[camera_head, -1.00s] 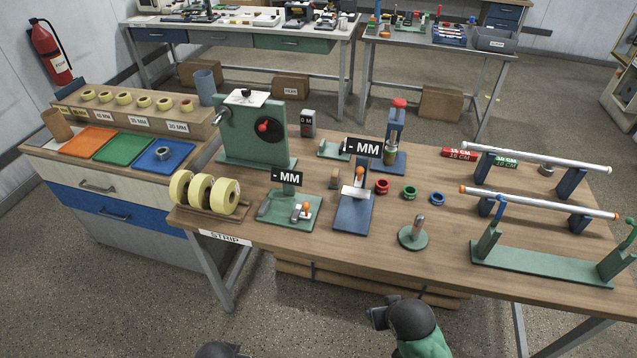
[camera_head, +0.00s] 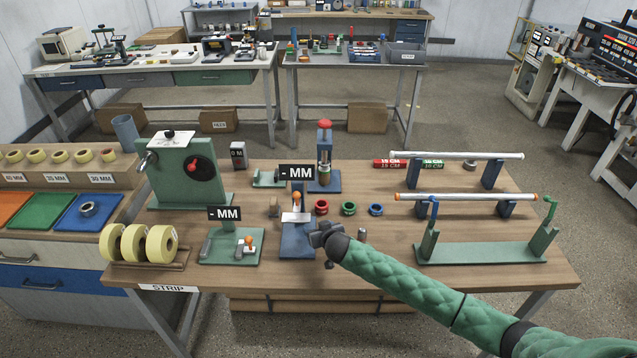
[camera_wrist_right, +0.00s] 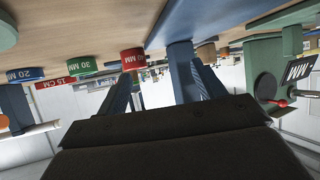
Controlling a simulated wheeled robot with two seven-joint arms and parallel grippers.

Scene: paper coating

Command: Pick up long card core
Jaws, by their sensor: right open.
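I cannot tell for sure which thing is the long card core. My right gripper (camera_head: 318,235) is over the table's front middle, beside the blue stamp-like stand (camera_head: 297,240). In the right wrist view its fingers (camera_wrist_right: 165,92) are apart with nothing held between them. My left gripper is out of view.
Red (camera_head: 322,207), green (camera_head: 349,208) and blue (camera_head: 376,210) rings sit just behind my right gripper. Red and green labelled pieces (camera_head: 410,163) lie at the back. Yellow tape rolls (camera_head: 138,243) stand front left. Bare wood (camera_head: 235,275) shows along the front edge.

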